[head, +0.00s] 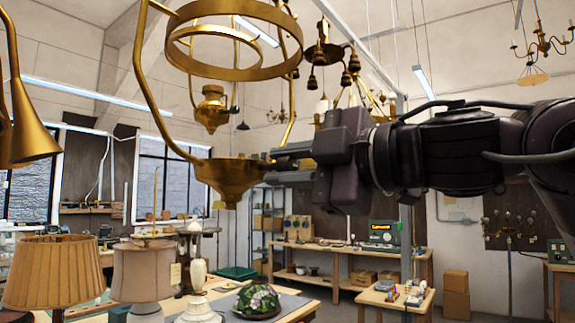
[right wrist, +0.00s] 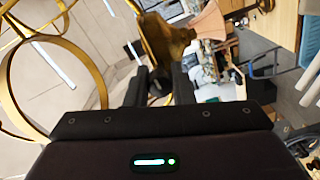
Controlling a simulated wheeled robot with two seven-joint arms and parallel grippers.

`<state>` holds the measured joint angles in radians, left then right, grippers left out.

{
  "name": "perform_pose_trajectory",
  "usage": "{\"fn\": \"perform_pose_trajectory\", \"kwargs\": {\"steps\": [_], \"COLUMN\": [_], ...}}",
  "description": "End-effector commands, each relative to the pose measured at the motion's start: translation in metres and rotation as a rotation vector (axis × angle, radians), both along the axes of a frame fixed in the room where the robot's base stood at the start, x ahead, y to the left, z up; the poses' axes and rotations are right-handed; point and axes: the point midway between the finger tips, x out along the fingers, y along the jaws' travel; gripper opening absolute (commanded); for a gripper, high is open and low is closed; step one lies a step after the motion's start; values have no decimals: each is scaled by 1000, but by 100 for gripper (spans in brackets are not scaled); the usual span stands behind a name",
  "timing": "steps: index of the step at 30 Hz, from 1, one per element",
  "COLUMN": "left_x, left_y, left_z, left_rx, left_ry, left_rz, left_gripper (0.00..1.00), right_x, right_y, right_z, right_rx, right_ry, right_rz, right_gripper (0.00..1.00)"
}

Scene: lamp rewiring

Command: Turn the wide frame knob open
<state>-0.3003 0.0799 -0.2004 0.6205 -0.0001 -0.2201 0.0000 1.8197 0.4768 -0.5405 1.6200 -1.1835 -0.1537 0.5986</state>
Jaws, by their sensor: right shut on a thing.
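A large brass frame (head: 230,172) hangs at the upper left in the head view, with curved arms, two rings and a cup at its bottom. The cup also shows in the right wrist view (right wrist: 163,38), just beyond my fingers. My right gripper (head: 272,160) comes in level from the right and reaches the right side of this cup. In the right wrist view my right gripper (right wrist: 158,80) has its two fingers close together at the cup. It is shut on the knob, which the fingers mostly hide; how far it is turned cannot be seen. My left gripper is not in view.
A brass horn-shaped piece (head: 30,140) hangs at the far left. Below stand a pleated lampshade (head: 55,272), a paler shade (head: 145,272) and a floral glass dome (head: 257,300) on a bench. Other chandeliers (head: 325,52) hang behind. The air below my right arm is clear.

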Motion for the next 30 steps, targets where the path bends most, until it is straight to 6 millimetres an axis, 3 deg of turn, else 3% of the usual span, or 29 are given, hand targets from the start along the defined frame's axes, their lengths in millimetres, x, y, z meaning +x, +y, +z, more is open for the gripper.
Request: {"fn": "perform_pose_trajectory", "kwargs": {"steps": [6, 16, 30], "left_x": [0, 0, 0], "left_y": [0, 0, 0], "left_z": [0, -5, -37], "left_rx": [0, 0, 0], "left_ry": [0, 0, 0], "left_rz": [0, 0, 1], "left_gripper": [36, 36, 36], "right_x": [1, -3, -42], "right_y": [0, -5, -61], "right_z": [0, -2, -2], "right_rx": [0, 0, 0], "right_ry": [2, -1, 0], "right_rz": [-1, -1, -2], "right_gripper": [43, 43, 43]}}
